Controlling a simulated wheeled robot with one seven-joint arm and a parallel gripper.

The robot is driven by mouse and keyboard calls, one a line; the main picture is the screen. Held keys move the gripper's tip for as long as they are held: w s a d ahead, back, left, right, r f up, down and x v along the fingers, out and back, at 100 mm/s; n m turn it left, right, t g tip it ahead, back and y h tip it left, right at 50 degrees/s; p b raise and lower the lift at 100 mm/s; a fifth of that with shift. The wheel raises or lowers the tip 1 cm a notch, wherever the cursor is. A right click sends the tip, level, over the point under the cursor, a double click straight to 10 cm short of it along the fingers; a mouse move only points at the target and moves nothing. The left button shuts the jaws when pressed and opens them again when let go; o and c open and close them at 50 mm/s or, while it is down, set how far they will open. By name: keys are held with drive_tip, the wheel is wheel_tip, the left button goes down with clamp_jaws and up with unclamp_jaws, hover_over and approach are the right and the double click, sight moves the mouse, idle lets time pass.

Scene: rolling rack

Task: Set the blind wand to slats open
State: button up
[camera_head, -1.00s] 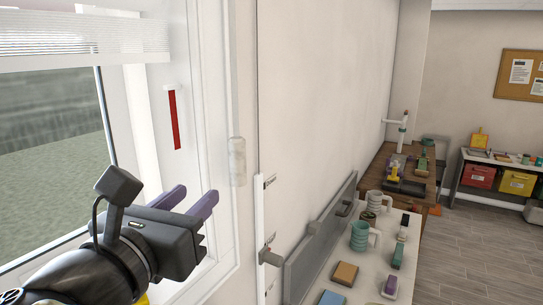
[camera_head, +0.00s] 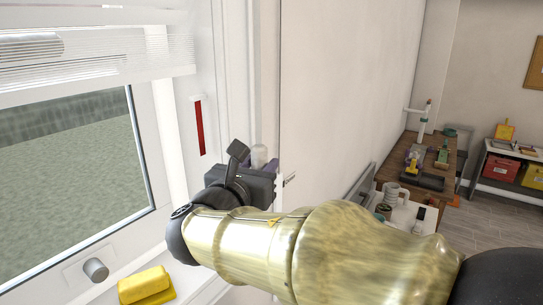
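The blind (camera_head: 110,62) hangs bunched across the top of the window, with thin pale slats. The blind wand's clear, rounded handle (camera_head: 258,157) shows just above my gripper (camera_head: 270,168); its lower part is hidden behind the dark gripper body. A sliver of purple finger shows at the gripper's right edge. The gripper points away from the camera toward the window frame, so its fingertips are mostly hidden. I cannot tell whether they touch or enclose the wand.
A red strip (camera_head: 200,128) is on the white frame left of the wand. A yellow block (camera_head: 146,287) and a grey knob (camera_head: 96,269) are at the sill. A counter with mugs (camera_head: 392,194) and a wooden table (camera_head: 453,160) stand at right.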

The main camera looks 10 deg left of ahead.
drive_tip(key=shift+w, duration=0.3)
clamp_jaws()
wheel_tip(320, 180, down, 6)
drive_tip(key=b, duration=0.7)
drive_tip(key=shift+f, duration=0.35)
unclamp_jaws()
drive_tip(key=shift+s, duration=0.1)
